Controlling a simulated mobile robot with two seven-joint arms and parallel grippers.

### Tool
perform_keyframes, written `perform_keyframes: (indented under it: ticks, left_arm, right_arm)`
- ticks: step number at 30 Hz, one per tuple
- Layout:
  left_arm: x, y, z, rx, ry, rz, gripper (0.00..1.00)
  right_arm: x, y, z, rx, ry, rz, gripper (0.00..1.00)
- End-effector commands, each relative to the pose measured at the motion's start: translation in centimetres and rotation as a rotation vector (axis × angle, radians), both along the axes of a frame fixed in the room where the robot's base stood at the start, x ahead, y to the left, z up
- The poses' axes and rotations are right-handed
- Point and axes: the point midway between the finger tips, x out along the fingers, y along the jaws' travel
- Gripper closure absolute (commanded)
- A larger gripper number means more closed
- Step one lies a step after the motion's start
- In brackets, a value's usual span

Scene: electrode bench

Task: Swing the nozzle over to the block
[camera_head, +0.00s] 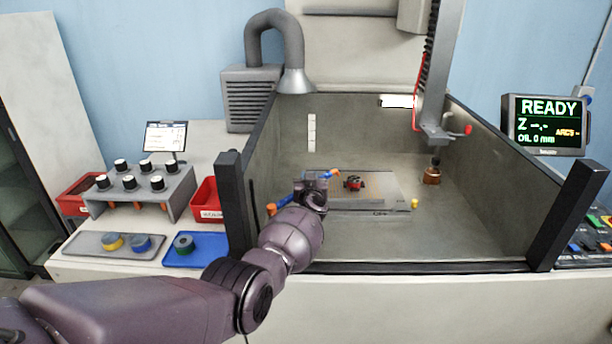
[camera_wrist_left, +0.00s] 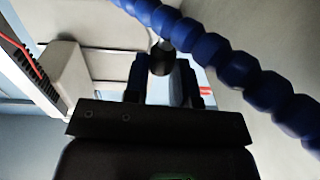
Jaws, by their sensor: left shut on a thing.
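The nozzle is a blue segmented hose with an orange tip (camera_head: 336,172); it reaches over the plate in the tank. Its blue hose (camera_wrist_left: 225,62) crosses the upper right of the left wrist view. My left gripper (camera_head: 312,190) is shut on the nozzle, though my wrist hides most of the grasp in the head view. In the left wrist view a dark rounded piece shows between my fingers (camera_wrist_left: 162,75). The block (camera_head: 354,183), small, dark and red, sits on the plate just right of the orange tip. My right gripper is out of view.
The grey plate (camera_head: 382,207) lies on the tank floor. A machine head (camera_head: 436,132) hangs above at the right, over a small brown piece (camera_head: 432,173). The tank's dark posts (camera_head: 236,205) stand at the front corners.

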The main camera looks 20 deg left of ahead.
Motion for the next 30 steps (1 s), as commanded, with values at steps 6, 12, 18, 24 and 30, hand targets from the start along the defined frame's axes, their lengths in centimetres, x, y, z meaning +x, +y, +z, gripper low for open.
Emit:
perform_keyframes:
  ticks: [6, 12, 18, 24, 30]
  left_arm:
    - [-0.09, -0.25, 0.12, 0.001, -0.002, -0.020, 1.00]
    - [-0.10, -0.32, 0.05, 0.001, -0.002, -0.021, 1.00]
    - [-0.10, -0.36, 0.03, 0.000, -0.001, -0.021, 0.62]
    - [-0.11, -0.29, 0.03, 0.000, -0.001, -0.020, 0.49]
    - [-0.13, -0.26, 0.04, 0.000, -0.001, -0.020, 0.49]
  right_arm:
    - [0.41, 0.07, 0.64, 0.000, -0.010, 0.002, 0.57]
    - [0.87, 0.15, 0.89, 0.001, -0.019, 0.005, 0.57]
    - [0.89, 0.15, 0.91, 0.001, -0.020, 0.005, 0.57]
    - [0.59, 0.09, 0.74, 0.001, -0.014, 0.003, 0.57]
    - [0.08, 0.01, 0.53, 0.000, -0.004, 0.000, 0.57]
